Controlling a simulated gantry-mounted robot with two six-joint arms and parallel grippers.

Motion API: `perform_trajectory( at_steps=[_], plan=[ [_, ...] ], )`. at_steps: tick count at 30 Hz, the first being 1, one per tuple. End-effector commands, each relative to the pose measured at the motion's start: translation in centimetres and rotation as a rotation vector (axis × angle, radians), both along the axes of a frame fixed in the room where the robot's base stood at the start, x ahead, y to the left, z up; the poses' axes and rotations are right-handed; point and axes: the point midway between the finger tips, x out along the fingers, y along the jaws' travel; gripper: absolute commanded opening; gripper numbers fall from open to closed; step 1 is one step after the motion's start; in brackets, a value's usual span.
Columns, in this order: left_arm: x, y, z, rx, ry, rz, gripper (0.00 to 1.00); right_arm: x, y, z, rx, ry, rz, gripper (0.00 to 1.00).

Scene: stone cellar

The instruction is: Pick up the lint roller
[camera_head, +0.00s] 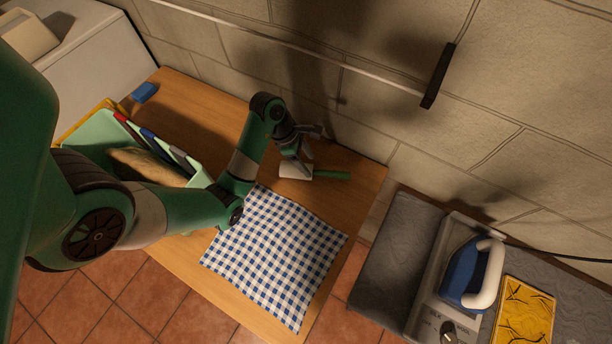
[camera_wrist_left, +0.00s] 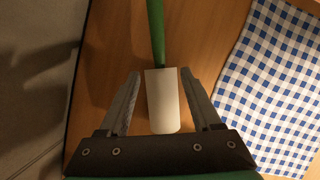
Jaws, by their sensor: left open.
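The lint roller has a white roll and a green handle. In the head view the white roll (camera_head: 296,170) lies on the wooden table near the wall, with the green handle (camera_head: 333,174) to its right. In the left wrist view the white roll (camera_wrist_left: 162,98) lies between my open fingers, and the handle (camera_wrist_left: 156,32) runs up out of the picture. My left gripper (camera_head: 304,154) is at the roll; it also shows in the left wrist view (camera_wrist_left: 162,76), with a gap on each side of the roll. My right gripper is not in view.
A blue checked cloth (camera_head: 275,252) lies on the wooden table (camera_head: 196,98) beside the roller. A green bin (camera_head: 103,129) with files stands at the left. An ironing board (camera_head: 395,262) with a blue iron (camera_head: 464,271) and a yellow item (camera_head: 524,311) is at the right. The stone wall is close behind.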

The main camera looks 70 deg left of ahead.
Motion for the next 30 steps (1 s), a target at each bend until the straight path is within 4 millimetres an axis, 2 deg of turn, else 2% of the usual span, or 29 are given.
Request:
perform_trajectory(
  at_steps=[1, 6, 12, 15, 22, 23, 30],
  plan=[
    [0.2, -0.1, -0.7, 0.001, 0.0, 0.0, 0.65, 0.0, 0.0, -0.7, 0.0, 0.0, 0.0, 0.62],
    [0.4, -0.2, -0.9, 0.0, -0.001, 0.0, 0.65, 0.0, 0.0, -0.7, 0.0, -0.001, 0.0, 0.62],
    [1.7, -0.8, -4.2, 0.0, 0.0, 0.0, 0.65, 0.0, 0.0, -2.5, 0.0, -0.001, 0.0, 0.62],
    [2.1, -0.9, -5.1, 0.0, 0.0, 0.0, 0.65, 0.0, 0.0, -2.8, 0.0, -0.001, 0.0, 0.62],
    [2.2, -1.0, -5.2, 0.001, -0.001, 0.002, 0.65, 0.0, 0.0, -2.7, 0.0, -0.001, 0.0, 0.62],
    [2.2, -0.9, -5.2, 0.001, -0.001, 0.002, 0.63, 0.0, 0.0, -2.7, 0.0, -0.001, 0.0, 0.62],
    [2.2, -0.9, -5.1, 0.001, -0.001, 0.002, 0.2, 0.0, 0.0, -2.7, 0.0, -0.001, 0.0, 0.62]
  ],
)
